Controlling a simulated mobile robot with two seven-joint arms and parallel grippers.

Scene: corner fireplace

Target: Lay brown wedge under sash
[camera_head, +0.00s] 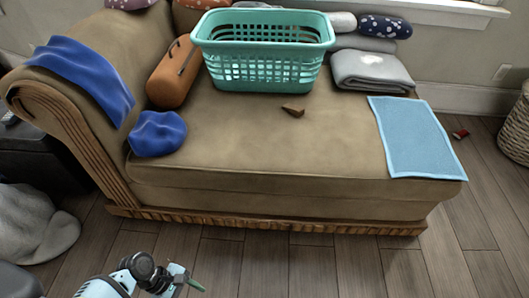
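A small brown wedge (293,111) lies on the tan seat of the chaise (270,150), in front of the teal basket and toward the middle of the seat. Part of a white window sill (440,10) shows at the top right; the sash itself is not clearly in view. My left gripper (188,280) is low at the bottom edge, in front of the chaise and well away from the wedge. A thin green part shows at its tip, and I cannot tell whether it is open or shut. My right gripper is not in view.
A teal basket (262,42) stands behind the wedge. A brown case (174,72), blue cloths (158,133), folded grey cloths (370,70) and a light blue mat (415,138) lie around. A wicker basket (516,130) stands right.

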